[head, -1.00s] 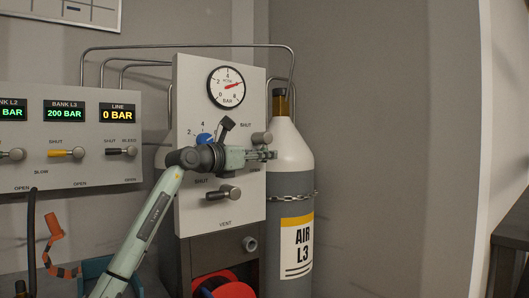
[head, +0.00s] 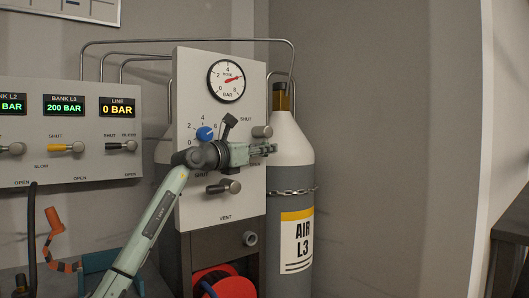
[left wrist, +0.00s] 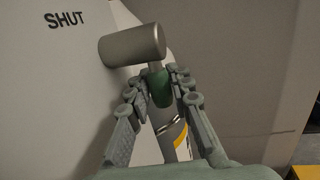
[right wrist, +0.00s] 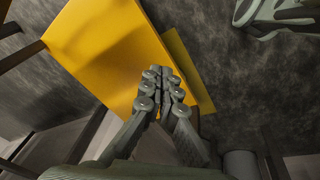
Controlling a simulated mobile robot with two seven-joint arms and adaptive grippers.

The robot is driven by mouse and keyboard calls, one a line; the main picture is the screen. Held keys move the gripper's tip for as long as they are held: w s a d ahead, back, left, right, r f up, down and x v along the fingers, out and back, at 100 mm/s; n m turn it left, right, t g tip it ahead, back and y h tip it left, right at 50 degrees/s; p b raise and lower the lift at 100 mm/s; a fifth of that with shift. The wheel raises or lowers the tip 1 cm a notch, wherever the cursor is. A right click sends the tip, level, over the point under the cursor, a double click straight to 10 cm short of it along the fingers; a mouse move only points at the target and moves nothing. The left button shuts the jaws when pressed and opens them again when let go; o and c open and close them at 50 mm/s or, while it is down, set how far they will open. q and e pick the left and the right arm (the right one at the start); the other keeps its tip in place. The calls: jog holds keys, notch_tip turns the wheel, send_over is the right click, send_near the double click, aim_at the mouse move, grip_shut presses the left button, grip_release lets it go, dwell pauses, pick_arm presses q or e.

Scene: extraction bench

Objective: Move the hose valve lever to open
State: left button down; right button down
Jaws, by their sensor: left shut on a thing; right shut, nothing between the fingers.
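The hose valve has a grey cylindrical hub (head: 262,132) on the right edge of the upright panel, beside a "SHUT" label. In the left wrist view the hub (left wrist: 133,45) is large, and a short stem leads down from it to the green lever grip (left wrist: 160,88). My left gripper (head: 270,149) is just below the hub and shut on this grip, with a finger on either side (left wrist: 162,92). In the head view my gripper hides the lever. My right gripper (right wrist: 161,75) is shut and empty, showing only in the right wrist view.
The panel (head: 190,85) also carries a pressure gauge (head: 226,81), a blue knob (head: 205,133) and a vent lever (head: 223,187). A chained air cylinder (head: 290,210) stands close to the right. A yellow panel (right wrist: 110,50) is near my right gripper.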

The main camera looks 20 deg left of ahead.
pick_arm(q)
jog(key=shift+w+d+f+t+b, duration=0.15)
jog(key=shift+f+t+b, duration=0.05)
jog(key=shift+t+b, duration=0.2)
jog(key=shift+r+h, duration=0.15)
jog(key=shift+h, duration=0.15)
pick_arm(e)
jog(key=r, duration=0.1)
jog(key=w+r, duration=0.1)
jog(key=r, duration=0.1)
jog(key=shift+w+a+r, duration=0.15)
pick_arm(q)
jog(key=c, duration=1.6)
grip_release()
jog(key=v, duration=1.2)
